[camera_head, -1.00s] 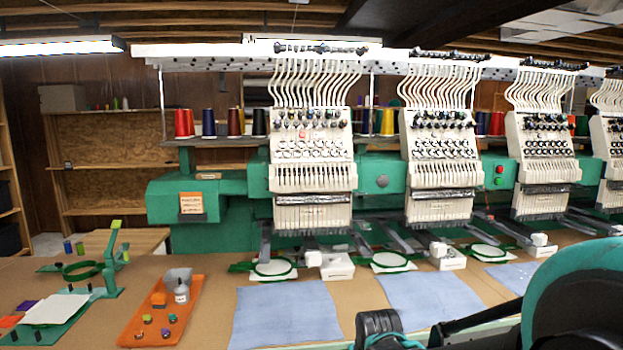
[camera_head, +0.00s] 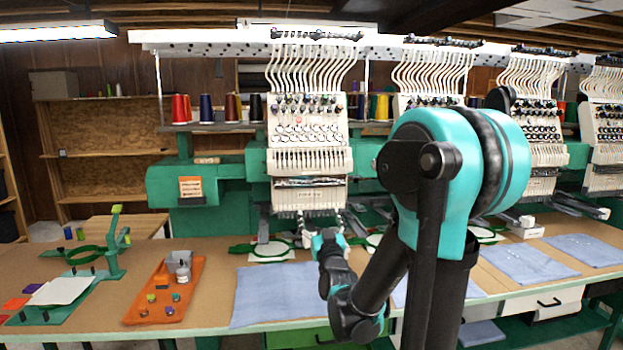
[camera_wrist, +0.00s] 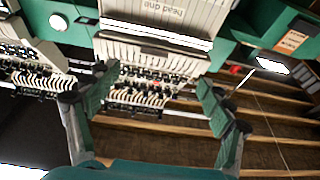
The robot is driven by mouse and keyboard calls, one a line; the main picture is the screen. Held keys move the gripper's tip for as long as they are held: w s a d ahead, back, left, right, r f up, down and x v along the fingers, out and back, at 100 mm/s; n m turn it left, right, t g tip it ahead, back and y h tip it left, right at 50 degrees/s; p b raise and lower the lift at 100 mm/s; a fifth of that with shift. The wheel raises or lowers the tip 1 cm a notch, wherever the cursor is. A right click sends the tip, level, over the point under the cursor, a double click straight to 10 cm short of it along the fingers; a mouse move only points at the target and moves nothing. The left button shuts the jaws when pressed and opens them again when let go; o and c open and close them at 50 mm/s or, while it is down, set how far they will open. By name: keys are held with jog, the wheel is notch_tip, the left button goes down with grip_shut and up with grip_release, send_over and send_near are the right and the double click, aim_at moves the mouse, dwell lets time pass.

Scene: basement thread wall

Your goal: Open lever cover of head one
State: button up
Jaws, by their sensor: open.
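Head one (camera_head: 309,120) is the leftmost white embroidery head in the head view. Its slotted panel (camera_head: 310,160) sits above a shiny strip (camera_head: 310,182) and a lower ribbed panel (camera_head: 308,197). I cannot tell exactly which part is the lever cover. My gripper (camera_head: 328,243) is low in front of head one; in the wrist view my gripper (camera_wrist: 157,80) is open and empty, with no contact visible.
My arm hides much of the second head. Blue cloths (camera_head: 285,290), an orange tray (camera_head: 167,290) and hoops lie on the brown table. A green hooping stand (camera_head: 85,270) is at left. More heads continue rightward.

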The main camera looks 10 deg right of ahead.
jog(key=r, duration=0.2)
send_near(311, 162)
jog(key=w+f, duration=0.1)
jog(key=w, duration=0.6)
jog(key=shift+s+a+f+t, duration=0.1)
jog(key=shift+f+t, duration=0.05)
jog(key=shift+t, duration=0.25)
jog(key=c, duration=1.7)
jog(key=shift+s, duration=0.1)
